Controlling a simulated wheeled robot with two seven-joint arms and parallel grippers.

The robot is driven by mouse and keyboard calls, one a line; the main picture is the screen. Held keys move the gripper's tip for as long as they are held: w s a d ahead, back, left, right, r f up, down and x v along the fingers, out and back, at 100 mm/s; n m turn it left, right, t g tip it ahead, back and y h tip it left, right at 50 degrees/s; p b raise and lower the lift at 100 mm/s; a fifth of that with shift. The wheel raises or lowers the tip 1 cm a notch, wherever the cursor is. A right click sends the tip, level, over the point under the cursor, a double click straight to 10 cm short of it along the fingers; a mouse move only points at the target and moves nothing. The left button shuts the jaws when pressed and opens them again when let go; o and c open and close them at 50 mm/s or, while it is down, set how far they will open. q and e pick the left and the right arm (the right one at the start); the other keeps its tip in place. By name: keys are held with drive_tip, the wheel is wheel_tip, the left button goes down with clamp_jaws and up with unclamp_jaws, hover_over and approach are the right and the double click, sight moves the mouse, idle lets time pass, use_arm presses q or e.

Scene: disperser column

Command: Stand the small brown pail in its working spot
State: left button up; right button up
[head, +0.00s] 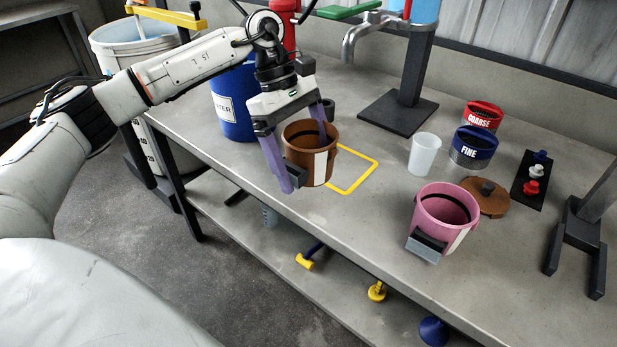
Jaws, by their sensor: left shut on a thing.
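The small brown pail (297,165) is upright in the head view, with a white label on its side. My left gripper (303,158) reaches down over it, its purple fingers on either side, shut on the pail. The pail overlaps the left part of a yellow square outline (362,182) marked on the bench. I cannot tell whether its base touches the bench or hangs just above it.
A pink pail (432,222) stands near the bench's front edge. A white cup (424,154), FINE can (470,152), COARSE can (484,114) and wooden lid (490,203) stand to the right. A blue WATER container (234,108) is left. A dark stand (410,75) rises behind the outline.

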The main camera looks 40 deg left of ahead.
use_arm(q)
drive_tip(key=shift+f, duration=2.25)
drive_tip(key=shift+f, duration=0.2)
drive_tip(key=o, duration=1)
drive_tip(key=shift+r, duration=0.1)
drive_tip(key=v, duration=1.2)
drive_tip(key=shift+r, duration=0.2)
